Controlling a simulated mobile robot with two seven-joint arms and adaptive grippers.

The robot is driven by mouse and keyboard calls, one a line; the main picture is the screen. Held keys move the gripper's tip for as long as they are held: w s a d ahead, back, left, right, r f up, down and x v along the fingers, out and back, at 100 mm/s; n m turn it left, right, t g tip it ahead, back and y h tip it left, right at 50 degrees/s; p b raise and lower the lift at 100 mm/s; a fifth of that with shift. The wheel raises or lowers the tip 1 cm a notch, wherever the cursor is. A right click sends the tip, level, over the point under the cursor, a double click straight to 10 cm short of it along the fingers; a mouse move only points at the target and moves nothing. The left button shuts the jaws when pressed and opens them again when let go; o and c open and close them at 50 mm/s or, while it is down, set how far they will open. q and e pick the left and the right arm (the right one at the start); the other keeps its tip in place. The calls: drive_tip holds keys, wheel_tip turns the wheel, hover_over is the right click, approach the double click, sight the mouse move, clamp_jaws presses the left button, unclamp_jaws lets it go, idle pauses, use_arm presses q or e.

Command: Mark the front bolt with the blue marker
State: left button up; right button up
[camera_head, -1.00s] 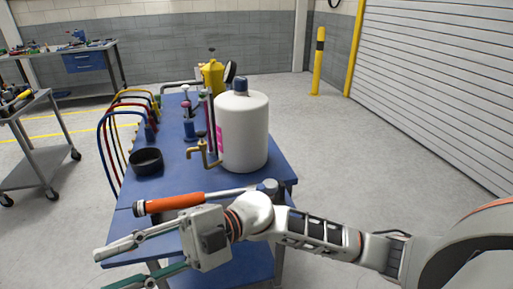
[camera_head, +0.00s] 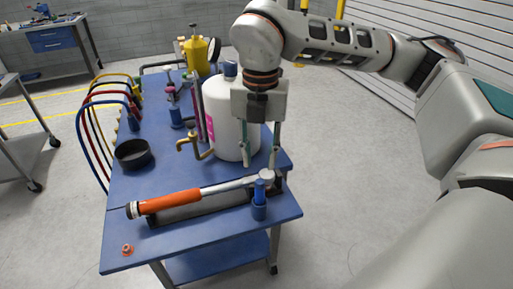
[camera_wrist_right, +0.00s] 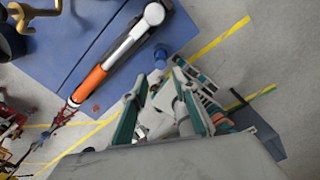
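The blue marker (camera_head: 260,188) stands upright in a small blue holder (camera_head: 260,211) at the front right of the blue table (camera_head: 215,232). It also shows in the right wrist view (camera_wrist_right: 160,56), just beyond the fingertips. A small orange bolt-like piece (camera_head: 127,250) lies at the table's front left corner; I cannot tell for sure that it is the front bolt. It also shows in the right wrist view (camera_wrist_right: 96,109). My right gripper (camera_head: 260,160) points down, open and empty, above and behind the marker, in front of the white bottle. My left gripper is not in view.
An orange-handled wrench (camera_head: 185,200) lies across a dark rest (camera_head: 200,210) left of the marker. A white bottle (camera_head: 225,115), a brass crank (camera_head: 190,145) and a black bowl (camera_head: 132,153) stand behind. The table's front strip is mostly clear.

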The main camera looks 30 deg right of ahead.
sight(260, 181)
drive_tip(key=shift+d, duration=0.2)
wheel_tip(260, 181, down, 9)
drive_tip(key=b, duration=0.5)
drive_tip(key=shift+r+b, duration=0.15)
drive_tip(key=shift+b, duration=0.2)
drive_tip(key=shift+f+b, duration=0.4)
drive_tip(key=shift+f, duration=0.2)
drive_tip(key=shift+c, duration=0.3)
clamp_jaws()
drive_tip(key=shift+r+p, duration=1.4)
drive_tip(key=shift+r, duration=0.75)
drive_tip(key=shift+r+p, duration=1.1)
drive_tip(key=shift+r, duration=0.6)
